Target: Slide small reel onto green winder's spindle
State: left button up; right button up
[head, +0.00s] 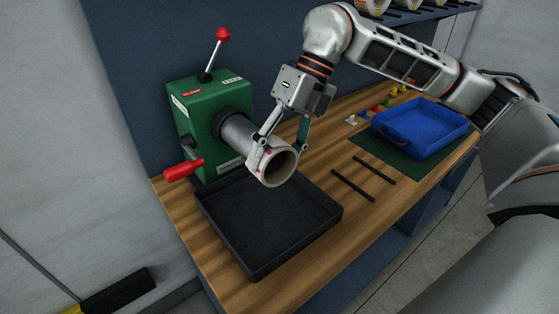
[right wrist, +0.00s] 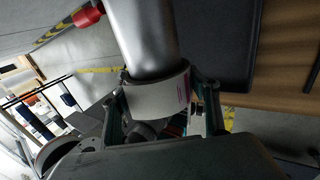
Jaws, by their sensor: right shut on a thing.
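The green winder (head: 207,122) stands at the back left of the wooden bench. Its silver spindle (head: 238,133) points toward the front right; it also shows in the right wrist view (right wrist: 143,38). A small white reel (head: 271,168) with pink marks is at the spindle's front end, in line with it; the right wrist view shows the reel (right wrist: 158,98) overlapping the spindle's end. My right gripper (head: 279,150) is shut on the reel, one finger on each side. How deep the spindle sits inside the reel is hidden. My left gripper is not in view.
A black tray (head: 254,268) lies below the reel. The winder has a red-knobbed lever (head: 211,58) on top and a red handle (head: 183,170) at the left. Two dark rods (head: 352,186) and a blue tray (head: 452,131) on a green mat lie to the right.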

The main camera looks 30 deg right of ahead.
aim_at(246, 120)
jog(key=shift+w+a+r, duration=0.1)
jog(key=shift+w+a, duration=0.05)
jog(key=shift+w, duration=0.8)
jog(key=shift+w+a+p, duration=0.2)
jog(key=shift+w+p, duration=0.35)
jog(key=shift+w, duration=1)
jog(key=shift+w+a+p, duration=0.2)
jog(key=shift+w+p, duration=0.15)
jog(key=shift+w, duration=0.9)
jog(key=shift+w+a+p, duration=0.15)
jog(key=shift+w+p, duration=0.2)
jog(key=shift+w, duration=0.85)
jog(key=shift+w+a, duration=0.1)
jog(key=shift+w, duration=0.7)
jog(key=shift+w, duration=0.1)
jog(key=o, duration=1.2)
jog(key=shift+p, duration=0.3)
